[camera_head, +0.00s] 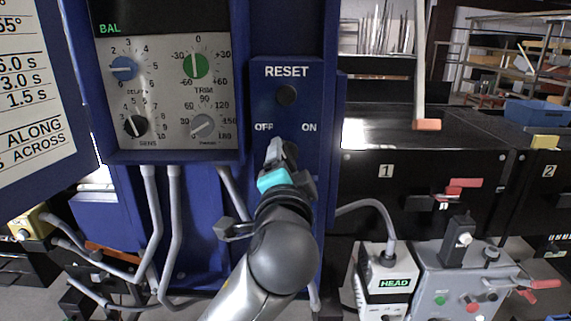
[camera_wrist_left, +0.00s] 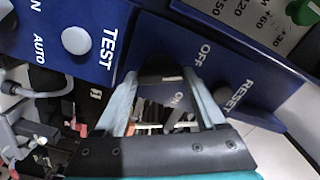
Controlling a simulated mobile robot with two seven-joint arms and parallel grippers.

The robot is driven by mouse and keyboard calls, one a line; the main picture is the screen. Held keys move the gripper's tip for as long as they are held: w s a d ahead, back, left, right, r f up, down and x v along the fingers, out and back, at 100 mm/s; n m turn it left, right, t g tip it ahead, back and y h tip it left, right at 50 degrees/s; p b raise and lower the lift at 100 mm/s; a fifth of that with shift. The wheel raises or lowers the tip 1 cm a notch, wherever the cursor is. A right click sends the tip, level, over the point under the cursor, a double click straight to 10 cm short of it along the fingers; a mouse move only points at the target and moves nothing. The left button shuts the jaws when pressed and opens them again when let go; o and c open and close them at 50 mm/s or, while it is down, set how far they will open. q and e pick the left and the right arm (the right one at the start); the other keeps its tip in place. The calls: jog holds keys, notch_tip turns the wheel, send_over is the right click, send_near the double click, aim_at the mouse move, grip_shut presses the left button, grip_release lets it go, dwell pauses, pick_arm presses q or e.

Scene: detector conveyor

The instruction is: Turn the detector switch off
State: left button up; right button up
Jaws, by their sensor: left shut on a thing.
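The detector switch is on the blue panel (camera_head: 323,90), between the labels OFF on the left and ON on the right. In the head view my left gripper covers it. In the left wrist view the dark switch knob (camera_wrist_left: 158,70) shows between the fingertips. My left gripper (camera_head: 281,152) reaches up to the panel from below, and its fingers (camera_wrist_left: 158,88) are shut on the knob. Which label the switch points at cannot be made out. My right gripper is in neither view.
A dark RESET button (camera_head: 287,95) sits just above the switch. A panel with several dials (camera_head: 165,85) is to the left. Grey conduits (camera_head: 175,230) run below it. A black cabinet (camera_head: 400,160) and a grey control box (camera_head: 450,275) stand to the right.

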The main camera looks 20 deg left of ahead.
pick_arm(q)
jog(key=shift+n, duration=1.7)
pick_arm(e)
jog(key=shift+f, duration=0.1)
pick_arm(q)
jog(key=o, duration=1.3)
